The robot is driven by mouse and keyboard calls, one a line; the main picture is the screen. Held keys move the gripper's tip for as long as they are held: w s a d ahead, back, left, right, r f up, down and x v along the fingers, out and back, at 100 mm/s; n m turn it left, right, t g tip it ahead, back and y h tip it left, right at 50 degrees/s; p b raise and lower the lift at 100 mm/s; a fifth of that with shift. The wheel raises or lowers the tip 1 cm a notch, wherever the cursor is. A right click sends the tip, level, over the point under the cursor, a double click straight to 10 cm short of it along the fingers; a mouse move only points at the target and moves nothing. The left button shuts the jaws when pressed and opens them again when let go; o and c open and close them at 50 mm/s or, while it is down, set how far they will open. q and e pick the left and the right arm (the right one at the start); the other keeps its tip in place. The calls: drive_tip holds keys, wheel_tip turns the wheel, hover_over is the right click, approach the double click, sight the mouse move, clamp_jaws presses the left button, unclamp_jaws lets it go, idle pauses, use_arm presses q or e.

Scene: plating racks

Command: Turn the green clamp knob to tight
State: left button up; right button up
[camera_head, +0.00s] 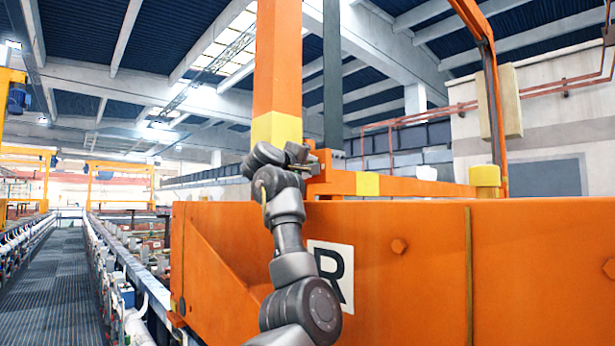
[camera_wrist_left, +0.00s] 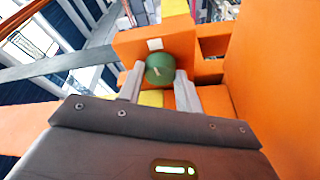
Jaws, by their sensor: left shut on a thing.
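The green clamp knob (camera_wrist_left: 159,68) is round and bears a small pale mark on its face. It sits on an orange block (camera_wrist_left: 125,42) with a small white square (camera_wrist_left: 155,44) just above the knob in the left wrist view. My left gripper (camera_wrist_left: 159,84) is shut on the knob, with one grey finger on each side of it. In the head view my left gripper (camera_head: 303,157) is at the orange frame beside the upright post, and I cannot make out the knob there. My right gripper is in neither view.
A large orange panel (camera_head: 430,250) with an "R" label (camera_head: 335,270) stands in front, below the gripper. An orange post (camera_head: 277,70) with a yellow band rises behind the gripper. An orange crossbar (camera_head: 420,188) runs right. A walkway (camera_head: 55,290) lies open at left.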

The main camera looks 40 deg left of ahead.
use_arm(q)
drive_tip(key=shift+w+f+m+b, duration=0.15)
drive_tip(key=shift+f+m+b, duration=0.15)
drive_tip(key=shift+m+b, duration=0.45)
drive_tip(key=shift+m+t, duration=0.3)
drive_tip(key=shift+m, duration=0.05)
drive_tip(key=o, duration=1)
drive_tip(key=shift+r, duration=0.15)
drive_tip(key=b+v, duration=0.5)
drive_tip(key=v, duration=0.5)
drive_tip(key=shift+a, duration=0.1)
drive_tip(key=shift+s+b, duration=0.3)
drive_tip(key=shift+s, duration=0.25)
